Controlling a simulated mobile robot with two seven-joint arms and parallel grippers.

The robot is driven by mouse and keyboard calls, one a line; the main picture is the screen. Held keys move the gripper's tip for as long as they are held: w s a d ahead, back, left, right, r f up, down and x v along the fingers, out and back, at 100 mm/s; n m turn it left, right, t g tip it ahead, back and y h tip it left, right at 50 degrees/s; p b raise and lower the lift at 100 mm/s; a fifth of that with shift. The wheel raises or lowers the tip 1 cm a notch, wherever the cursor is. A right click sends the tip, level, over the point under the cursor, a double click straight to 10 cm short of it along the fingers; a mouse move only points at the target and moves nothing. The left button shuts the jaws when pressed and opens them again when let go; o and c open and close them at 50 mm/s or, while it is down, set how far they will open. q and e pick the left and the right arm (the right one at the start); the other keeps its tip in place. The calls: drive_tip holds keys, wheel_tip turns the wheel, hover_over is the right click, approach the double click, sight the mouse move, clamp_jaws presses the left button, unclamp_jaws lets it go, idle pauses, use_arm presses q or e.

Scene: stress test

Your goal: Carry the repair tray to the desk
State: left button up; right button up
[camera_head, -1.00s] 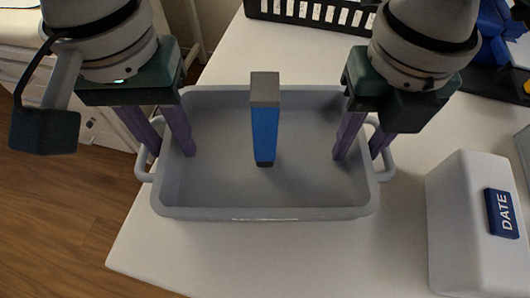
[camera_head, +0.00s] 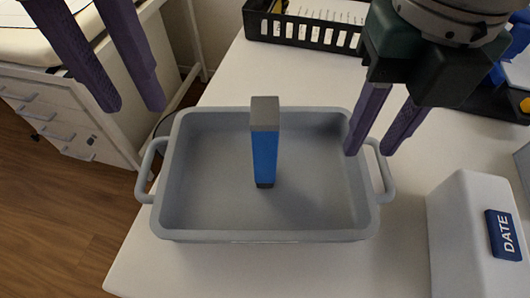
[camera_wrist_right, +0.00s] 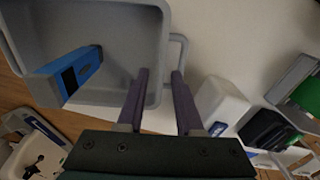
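The grey repair tray (camera_head: 265,236) sits on the white desk (camera_head: 220,270), its left side close to the desk's left edge. A blue block with dark ends (camera_head: 265,150) stands inside it, and also shows in the right wrist view (camera_wrist_right: 82,68). My left gripper (camera_head: 135,108) is open and empty, up and left of the tray, apart from its left handle (camera_head: 147,172). My right gripper (camera_head: 370,153) has its fingers apart at the tray's right wall and right handle (camera_head: 384,172). In the right wrist view the fingers (camera_wrist_right: 160,72) straddle that side; contact cannot be told.
A white box with a blue DATE label (camera_head: 475,235) stands right of the tray. A black basket (camera_head: 310,30) is at the back. A drawer cabinet (camera_head: 70,125) stands left, with a gap over wooden floor between it and the desk.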

wheel_tip(320, 180, up, 6)
drive_tip(key=shift+r, duration=0.2)
idle(0.5)
